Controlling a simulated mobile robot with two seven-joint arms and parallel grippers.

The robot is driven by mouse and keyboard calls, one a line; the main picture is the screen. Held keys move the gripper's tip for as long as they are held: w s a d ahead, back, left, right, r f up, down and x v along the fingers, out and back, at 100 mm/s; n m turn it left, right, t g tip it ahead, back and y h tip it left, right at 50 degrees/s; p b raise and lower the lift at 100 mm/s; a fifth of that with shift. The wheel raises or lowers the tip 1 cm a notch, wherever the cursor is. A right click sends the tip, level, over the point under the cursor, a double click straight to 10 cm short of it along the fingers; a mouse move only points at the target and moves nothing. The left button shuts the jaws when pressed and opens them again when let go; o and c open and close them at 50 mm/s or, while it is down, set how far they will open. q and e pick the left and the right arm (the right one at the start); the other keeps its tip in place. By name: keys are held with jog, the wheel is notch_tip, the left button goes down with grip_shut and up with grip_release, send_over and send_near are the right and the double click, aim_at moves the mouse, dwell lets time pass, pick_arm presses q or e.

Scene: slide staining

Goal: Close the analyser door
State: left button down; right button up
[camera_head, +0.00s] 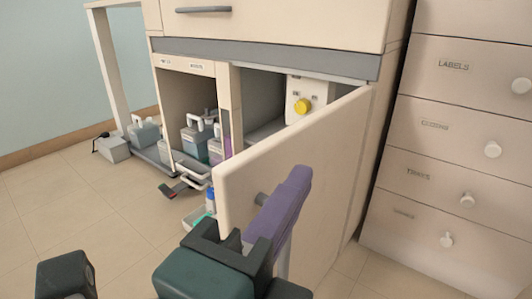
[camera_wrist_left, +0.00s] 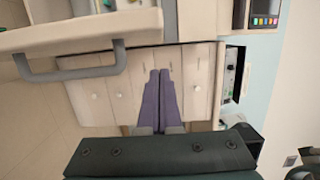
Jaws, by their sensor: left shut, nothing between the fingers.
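The analyser door (camera_head: 300,155) is a cream panel, swung wide open from the cabinet and reaching toward me. Its grey handle sits on the outer face, mostly behind my fingers in the head view; in the left wrist view the handle (camera_wrist_left: 75,72) shows as a bar on the door (camera_wrist_left: 60,36). My left gripper (camera_head: 298,175) has purple fingers, shut and empty, in front of the door's outer face near its free end. In the left wrist view its fingers (camera_wrist_left: 158,75) are together, beside the handle and apart from it. I cannot tell whether they touch the door.
The open cabinet bay holds a white unit with a yellow knob (camera_head: 303,105). Bottles (camera_head: 197,138) stand in the neighbouring bay. A low tray (camera_head: 195,216) juts out near the door's free edge. A drawer stack (camera_head: 450,130) stands to the right, leaving a floor gap.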

aim_at(257, 181)
pick_arm(q)
jog(key=shift+w+a, duration=0.45)
jog(key=shift+a, duration=0.25)
jog(key=shift+w+a, duration=0.45)
jog(key=shift+a, duration=0.25)
jog(key=shift+a, duration=0.1)
